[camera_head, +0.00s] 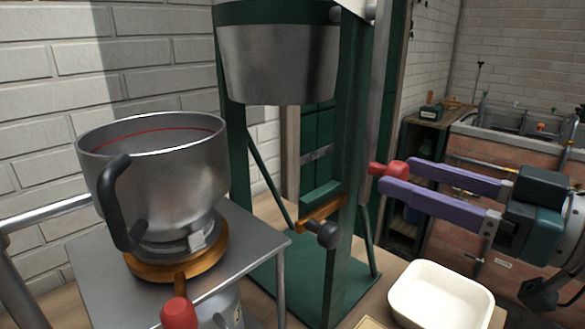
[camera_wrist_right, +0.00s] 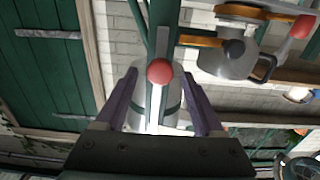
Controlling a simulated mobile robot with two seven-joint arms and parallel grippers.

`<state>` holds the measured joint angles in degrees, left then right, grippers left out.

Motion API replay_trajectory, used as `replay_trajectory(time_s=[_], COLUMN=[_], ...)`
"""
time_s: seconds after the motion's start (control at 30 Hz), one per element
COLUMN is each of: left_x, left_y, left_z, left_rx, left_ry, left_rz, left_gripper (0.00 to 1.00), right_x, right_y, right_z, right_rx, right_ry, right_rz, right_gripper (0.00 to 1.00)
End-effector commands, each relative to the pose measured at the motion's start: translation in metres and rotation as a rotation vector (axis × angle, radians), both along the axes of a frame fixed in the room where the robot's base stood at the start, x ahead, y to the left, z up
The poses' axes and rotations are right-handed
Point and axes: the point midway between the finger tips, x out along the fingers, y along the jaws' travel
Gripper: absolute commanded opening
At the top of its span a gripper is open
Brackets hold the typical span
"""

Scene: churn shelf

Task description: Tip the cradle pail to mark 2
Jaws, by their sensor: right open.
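The cradle pail (camera_head: 280,65), a grey metal pail, hangs in the tall green frame (camera_head: 347,150) in the head view and looks upright. It also shows upside down in the right wrist view (camera_wrist_right: 140,113), partly hidden. A red knob (camera_head: 388,169) sticks out at the frame's right side. My right gripper (camera_head: 400,175) has its purple fingers open around this knob. In the right wrist view the red knob (camera_wrist_right: 160,71) lies between the fingers; I cannot tell if they touch it. I cannot make out mark 2. My left gripper is out of view.
A metal bowl (camera_head: 165,170) with a black handle stands on an orange ring on a grey stand (camera_head: 265,243) at left. A black-knobbed lever (camera_head: 322,233) sits low on the frame. A white basin (camera_head: 440,295) is below the right gripper. A brick sink is behind.

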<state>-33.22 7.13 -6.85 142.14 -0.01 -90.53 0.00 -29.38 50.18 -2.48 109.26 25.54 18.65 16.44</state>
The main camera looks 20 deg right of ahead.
Motion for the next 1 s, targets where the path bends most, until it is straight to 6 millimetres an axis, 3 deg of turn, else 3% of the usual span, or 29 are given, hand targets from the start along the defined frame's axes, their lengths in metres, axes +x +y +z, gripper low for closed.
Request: replay_trajectory(time_s=[0.2,0.6,1.0], left_x=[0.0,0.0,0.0], left_y=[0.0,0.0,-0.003], left_z=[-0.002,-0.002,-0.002], left_rx=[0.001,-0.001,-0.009], left_ry=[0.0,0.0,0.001], left_rz=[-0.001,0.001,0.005], left_gripper=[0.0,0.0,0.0], right_x=[0.019,0.024,0.024], right_y=[0.008,0.01,0.01], right_z=[0.0,0.0,0.0], right_rx=[0.001,0.0,0.0], right_ry=[-0.002,0.001,0.001], right_rz=[-0.001,0.0,0.0], right_gripper=[0.7,0.7,0.26])
